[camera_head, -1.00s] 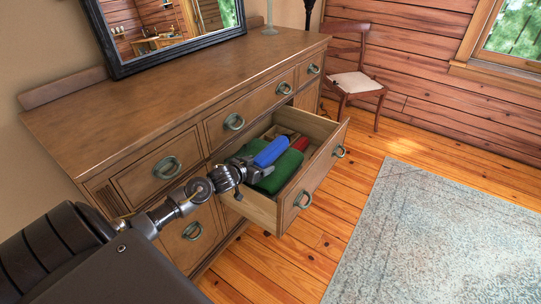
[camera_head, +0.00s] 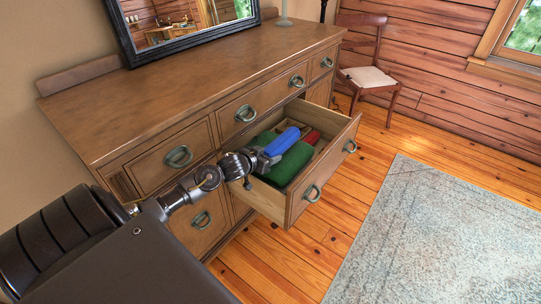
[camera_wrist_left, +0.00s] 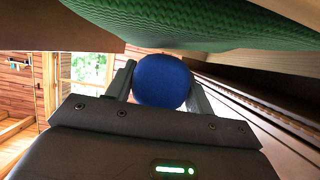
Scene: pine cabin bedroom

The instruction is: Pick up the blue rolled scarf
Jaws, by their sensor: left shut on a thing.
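The blue rolled scarf (camera_head: 282,141) is in the open drawer (camera_head: 325,167) of the wooden dresser, above or beside a green folded cloth (camera_head: 288,165). My left gripper (camera_head: 268,157) reaches into the drawer from the left and is shut on the blue scarf near its close end. In the left wrist view the round blue end of the scarf (camera_wrist_left: 162,81) sits between the two fingers (camera_wrist_left: 160,88). The green cloth (camera_wrist_left: 210,22) fills the top of that view. Whether the scarf touches the cloth cannot be told. My right gripper is not in view.
A red item (camera_head: 311,137) lies in the drawer beyond the scarf. The dresser top (camera_head: 190,75) carries a dark-framed mirror (camera_head: 185,47) at the back. A chair (camera_head: 368,77) stands by the far wall. A pale rug (camera_head: 440,235) covers open floor at the right.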

